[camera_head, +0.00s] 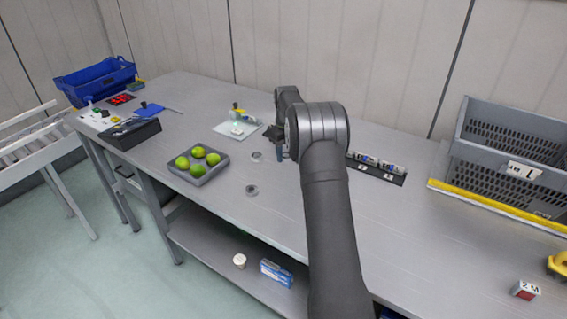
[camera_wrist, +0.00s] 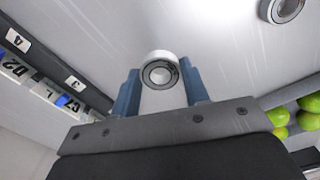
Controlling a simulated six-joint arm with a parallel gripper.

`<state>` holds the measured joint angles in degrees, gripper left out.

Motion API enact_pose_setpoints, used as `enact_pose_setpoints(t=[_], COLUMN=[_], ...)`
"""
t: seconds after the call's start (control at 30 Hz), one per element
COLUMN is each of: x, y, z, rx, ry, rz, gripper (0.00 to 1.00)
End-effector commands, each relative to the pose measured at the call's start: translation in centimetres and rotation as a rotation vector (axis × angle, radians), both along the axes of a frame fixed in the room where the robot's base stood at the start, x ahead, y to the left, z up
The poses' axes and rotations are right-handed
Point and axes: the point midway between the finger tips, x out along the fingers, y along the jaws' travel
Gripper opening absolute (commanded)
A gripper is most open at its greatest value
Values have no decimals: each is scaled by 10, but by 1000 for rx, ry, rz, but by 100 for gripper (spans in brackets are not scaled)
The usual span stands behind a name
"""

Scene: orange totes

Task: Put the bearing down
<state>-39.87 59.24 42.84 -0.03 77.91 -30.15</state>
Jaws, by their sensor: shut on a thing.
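A ring-shaped bearing (camera_wrist: 160,72) with a pale outer face and dark inner ring sits between the two blue fingers of my gripper (camera_wrist: 161,90) in the wrist view. The gripper is shut on it. I cannot tell whether it touches the table. In the head view my gripper (camera_head: 279,153) is low over the table, partly hidden by my arm, and the held bearing is not clear there. A second bearing (camera_wrist: 285,8) lies apart on the table at the top right of the wrist view.
A grey tray of green fruit (camera_head: 198,166) stands to the left. A black labelled strip with small cylinders (camera_head: 376,168) lies to the right. Grey crates (camera_head: 510,150) stand far right.

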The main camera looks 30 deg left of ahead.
Motion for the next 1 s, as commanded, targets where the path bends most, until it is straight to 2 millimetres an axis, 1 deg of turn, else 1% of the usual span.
enact_pose_setpoints(t=[0.03,0.1,0.23,0.4,0.47,0.73,0.87,0.9,0.97,1.0], x=[-1,-1,-2,-2,-2,-2,-2,-2,-2,-2], y=[6,10,11,10,10,10,10,10,10,10], z=[-4,-5,-14,-39,-45,-46,-50,-50,-50,-50], rx=[0,1,0,-1,0,1,0,0,0,0], ry=[0,-1,0,-1,-1,-3,-2,-2,-2,-2], rz=[2,1,0,0,-1,-1,-1,-1,-1,-1], gripper=[17,17,17,17,17,17,17,49,61,63])
